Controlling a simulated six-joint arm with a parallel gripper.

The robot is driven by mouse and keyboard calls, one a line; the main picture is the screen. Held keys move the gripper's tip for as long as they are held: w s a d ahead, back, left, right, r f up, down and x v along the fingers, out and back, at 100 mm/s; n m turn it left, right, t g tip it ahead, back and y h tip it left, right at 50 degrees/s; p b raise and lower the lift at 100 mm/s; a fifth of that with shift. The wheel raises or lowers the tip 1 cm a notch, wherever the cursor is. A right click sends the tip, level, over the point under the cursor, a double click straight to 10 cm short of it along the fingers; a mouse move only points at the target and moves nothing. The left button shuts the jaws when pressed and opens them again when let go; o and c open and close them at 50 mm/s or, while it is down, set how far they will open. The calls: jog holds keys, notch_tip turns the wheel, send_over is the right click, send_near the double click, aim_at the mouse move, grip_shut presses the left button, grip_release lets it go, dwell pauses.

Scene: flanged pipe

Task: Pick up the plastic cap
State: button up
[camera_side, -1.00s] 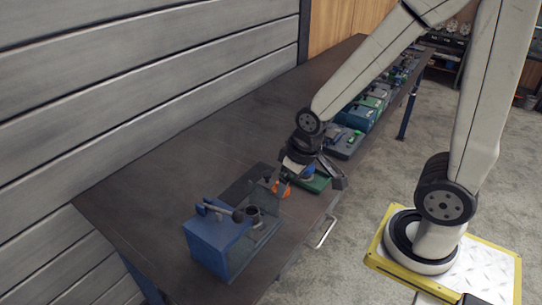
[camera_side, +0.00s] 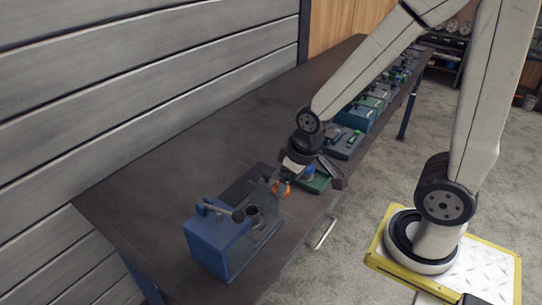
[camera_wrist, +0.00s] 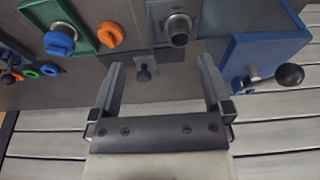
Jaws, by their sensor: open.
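My gripper (camera_wrist: 161,65) is open and empty, its two fingers spread apart in the wrist view. An orange cap-like piece (camera_wrist: 110,34) shows beyond the left finger, and a blue one (camera_wrist: 60,42) sits farther left on a green block (camera_wrist: 83,18). I cannot tell for certain which is the plastic cap. A grey pipe end with a flange (camera_wrist: 178,28) stands beyond the fingers. In the side view the orange piece (camera_side: 282,188) is just below and left of my gripper, and the blue piece (camera_side: 308,170) is beside it, partly hidden.
A blue fixture (camera_side: 215,242) with a ball-ended lever (camera_wrist: 289,74) stands near the bench's front corner. A small dark knob (camera_wrist: 143,73) shows between the fingers in the wrist view. Several fixtures line the bench's right side. The bench top (camera_side: 180,165) toward the wall is clear.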

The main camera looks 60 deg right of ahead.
jog(key=w+d+f+n, duration=0.2)
jog(key=w+d+n, duration=0.1)
jog(key=n, duration=0.2)
jog(key=w+d+f+n+g, duration=0.1)
jog(key=w+d+f+n, duration=0.2)
jog(key=n, duration=0.3)
jog(key=w+d+f+n+g, duration=0.1)
jog(key=w+d+f+n, duration=0.1)
jog(key=w+d+n, duration=0.2)
jog(key=shift+d+f+n, duration=0.35)
jog(key=shift+f+n, duration=0.05)
jog(key=shift+n, duration=0.4)
jog(key=shift+w+d+f+n+g, duration=0.3)
jog(key=shift+d+f+n, duration=0.15)
jog(key=shift+n, duration=0.25)
jog(key=shift+f, duration=1.25)
